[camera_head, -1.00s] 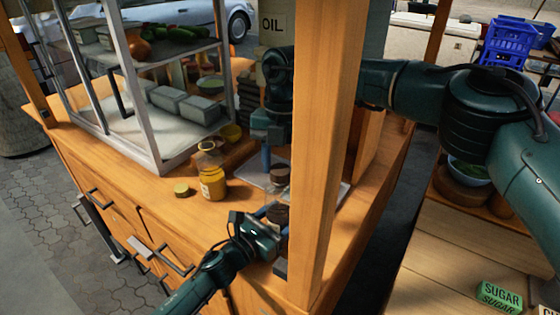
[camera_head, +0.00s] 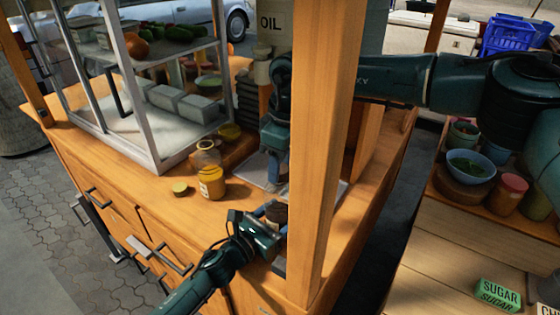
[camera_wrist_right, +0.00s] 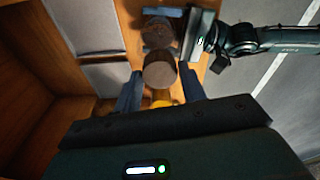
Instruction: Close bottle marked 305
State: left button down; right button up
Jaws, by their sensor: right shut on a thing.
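My right gripper (camera_head: 274,168) points down behind the wooden post's left side, over the metal tray. In the right wrist view its two blue fingers (camera_wrist_right: 160,90) flank a brown round-topped piece (camera_wrist_right: 160,70), and it is shut on it. I can read no 305 marking on either piece.
A yellow jar (camera_head: 211,184) and a small yellow lid (camera_head: 180,188) stand left of the tray (camera_head: 243,168). The wooden post (camera_head: 322,150) rises close to both grippers. A glass-sided cabinet (camera_head: 160,130) stands at the left.

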jog(key=o, duration=0.9)
jog(key=shift+r, duration=2.3)
jog(key=shift+c, duration=0.2)
